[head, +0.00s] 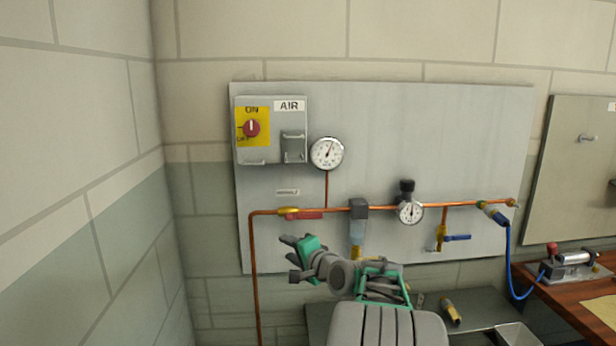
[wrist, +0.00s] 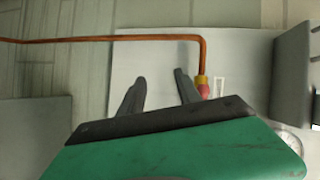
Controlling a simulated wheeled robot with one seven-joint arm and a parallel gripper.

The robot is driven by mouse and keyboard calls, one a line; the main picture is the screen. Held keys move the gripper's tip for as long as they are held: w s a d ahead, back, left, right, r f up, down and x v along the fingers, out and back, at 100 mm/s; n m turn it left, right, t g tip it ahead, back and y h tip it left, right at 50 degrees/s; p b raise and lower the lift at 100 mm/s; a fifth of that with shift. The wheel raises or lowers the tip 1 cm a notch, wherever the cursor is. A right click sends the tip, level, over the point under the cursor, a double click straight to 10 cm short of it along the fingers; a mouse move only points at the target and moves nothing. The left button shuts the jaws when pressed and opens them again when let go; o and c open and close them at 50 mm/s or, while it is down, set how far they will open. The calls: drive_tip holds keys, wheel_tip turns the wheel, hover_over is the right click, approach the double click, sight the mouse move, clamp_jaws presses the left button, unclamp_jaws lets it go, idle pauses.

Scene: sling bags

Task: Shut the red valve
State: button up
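The red valve (head: 304,215) is on the copper pipe on the wall panel, with a yellow body and a red lever lying along the pipe. In the wrist view the red valve (wrist: 204,90) shows just right of the fingers, partly cut off by my gripper's body. My gripper (head: 290,258) is below and a little left of the lever in the head view. Its two fingers are spread with nothing between them, and the wrist view shows the same gap (wrist: 162,84). The gripper appears apart from the valve.
The copper pipe (head: 252,270) bends down left of the valve. An AIR switch box (head: 271,150) and a gauge (head: 327,153) are above. A filter (head: 358,230), a regulator gauge (head: 410,211) and a blue-handled valve (head: 457,238) are to the right. A bench (head: 480,310) is below.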

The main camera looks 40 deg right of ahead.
sight(312, 215)
drive_tip(key=s+d+r+m, duration=0.1)
drive_tip(key=d+r, duration=0.1)
drive_tip(key=s+d+r+m+t+h, duration=0.1)
drive_tip(key=d+r, duration=0.1)
drive_tip(key=d, duration=0.1)
drive_tip(key=s+d+r+m+h+p, duration=0.1)
drive_tip(key=d+r, duration=0.1)
drive_tip(key=shift+s+d+r+t, duration=0.1)
drive_tip(key=shift+d+t, duration=0.25)
drive_tip(key=shift+t, duration=0.05)
drive_tip(key=shift+d+r+m, duration=0.2)
drive_tip(key=shift+d+m, duration=0.1)
drive_tip(key=p+x, duration=0.1)
drive_tip(key=x, duration=0.6)
drive_tip(key=shift+w+p, duration=0.3)
drive_tip(key=shift+c, duration=0.2)
clamp_jaws()
